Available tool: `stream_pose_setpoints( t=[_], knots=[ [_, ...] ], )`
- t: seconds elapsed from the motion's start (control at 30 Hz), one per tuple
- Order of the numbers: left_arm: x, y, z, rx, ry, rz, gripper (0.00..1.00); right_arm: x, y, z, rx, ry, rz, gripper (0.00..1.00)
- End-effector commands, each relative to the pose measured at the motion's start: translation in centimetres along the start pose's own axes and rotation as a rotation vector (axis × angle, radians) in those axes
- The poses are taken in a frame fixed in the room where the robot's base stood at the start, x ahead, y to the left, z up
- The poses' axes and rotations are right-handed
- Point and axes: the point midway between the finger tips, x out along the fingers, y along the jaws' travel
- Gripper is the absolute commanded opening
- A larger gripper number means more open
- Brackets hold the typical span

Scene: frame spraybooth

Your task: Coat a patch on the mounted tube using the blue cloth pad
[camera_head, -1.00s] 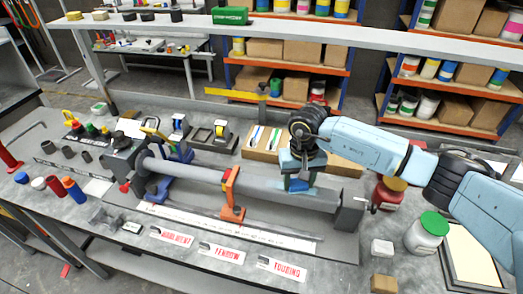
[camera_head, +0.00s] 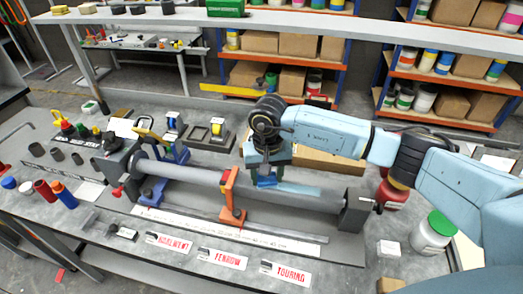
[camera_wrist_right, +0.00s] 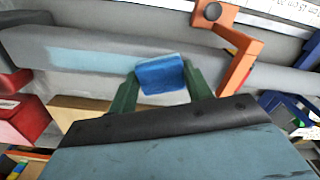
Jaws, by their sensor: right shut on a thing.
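The grey mounted tube (camera_head: 195,174) lies across the bench in a stand. It crosses the wrist view (camera_wrist_right: 100,52) too. My right gripper (camera_head: 266,175) is over the tube, just right of the orange clamp (camera_head: 229,196). In the right wrist view its green fingers are shut on the blue cloth pad (camera_wrist_right: 161,75). The pad (camera_head: 267,183) is at the tube's surface and appears to touch it; its underside is hidden. A light blue coated patch (camera_head: 302,190) runs along the tube right of the pad; it also shows in the wrist view (camera_wrist_right: 85,61). My left gripper is out of view.
A white ruler strip (camera_head: 200,225) and several labels, one reading TOURING (camera_head: 285,272), lie in front of the tube. A green-lidded jar (camera_head: 432,233) and a red jar (camera_head: 391,194) stand to the right. A cardboard box (camera_head: 325,167) is behind the tube.

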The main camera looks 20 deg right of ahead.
Motion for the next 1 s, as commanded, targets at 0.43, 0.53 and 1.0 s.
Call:
stream_pose_setpoints(
  t=[0.43,0.53,1.0],
  knots=[
    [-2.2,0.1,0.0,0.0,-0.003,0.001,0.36,-5.0,0.5,0.1,0.007,0.001,0.0,0.32],
    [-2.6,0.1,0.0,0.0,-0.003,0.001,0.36,-5.9,0.6,0.1,0.01,0.002,0.0,0.32],
    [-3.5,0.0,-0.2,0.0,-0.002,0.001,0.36,-8.1,0.8,0.2,0.015,0.0,0.001,0.32]
  ],
)
